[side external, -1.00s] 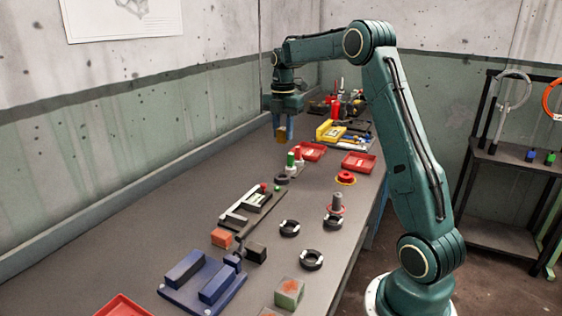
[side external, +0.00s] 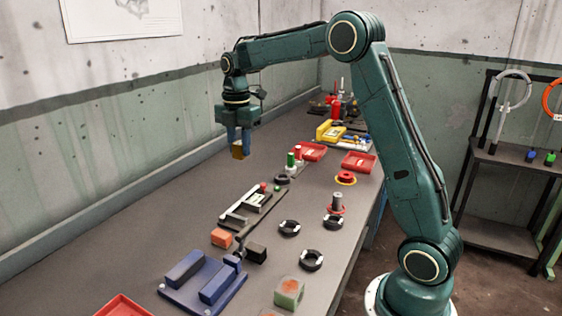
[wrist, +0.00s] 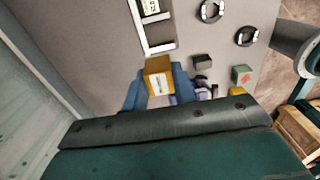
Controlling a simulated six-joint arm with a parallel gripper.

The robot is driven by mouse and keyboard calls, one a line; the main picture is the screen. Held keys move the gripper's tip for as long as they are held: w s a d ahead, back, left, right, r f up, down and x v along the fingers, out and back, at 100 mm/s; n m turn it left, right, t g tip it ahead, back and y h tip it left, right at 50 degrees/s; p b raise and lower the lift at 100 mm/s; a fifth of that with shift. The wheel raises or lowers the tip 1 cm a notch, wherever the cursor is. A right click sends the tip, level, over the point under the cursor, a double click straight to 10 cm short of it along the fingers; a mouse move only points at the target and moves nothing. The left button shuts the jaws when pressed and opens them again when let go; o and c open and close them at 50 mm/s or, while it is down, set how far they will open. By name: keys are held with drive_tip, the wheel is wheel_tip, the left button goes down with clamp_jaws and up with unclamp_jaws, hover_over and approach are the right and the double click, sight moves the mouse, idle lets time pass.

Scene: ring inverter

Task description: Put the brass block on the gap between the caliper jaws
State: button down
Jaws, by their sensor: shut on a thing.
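The brass block (side external: 238,152) hangs between the blue fingers of my gripper (side external: 239,142), well above the bench. In the wrist view the block (wrist: 158,77) shows between the fingertips, with a pale label on its side. My gripper is shut on it. What looks like the caliper (side external: 235,218), with pale jaws and a dark bar, lies flat on the bench, lower and nearer the side camera than my gripper. In the wrist view its pale jaws (wrist: 160,47) lie just beyond the block. The block is apart from the caliper.
An orange block (side external: 221,237), a black block (side external: 257,252) and a blue fixture (side external: 205,285) stand near the caliper. Black rings (side external: 289,228) lie to its right. Red trays (side external: 358,161) are farther back. The bench strip along the wall is clear.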

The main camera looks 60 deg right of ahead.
wheel_tip(320, 180, down, 19)
drive_tip(key=shift+f, duration=0.2)
idle(0.8)
drive_tip(key=shift+f, duration=0.15)
drive_tip(key=c, duration=1.4)
unclamp_jaws()
wheel_tip(320, 180, up, 12)
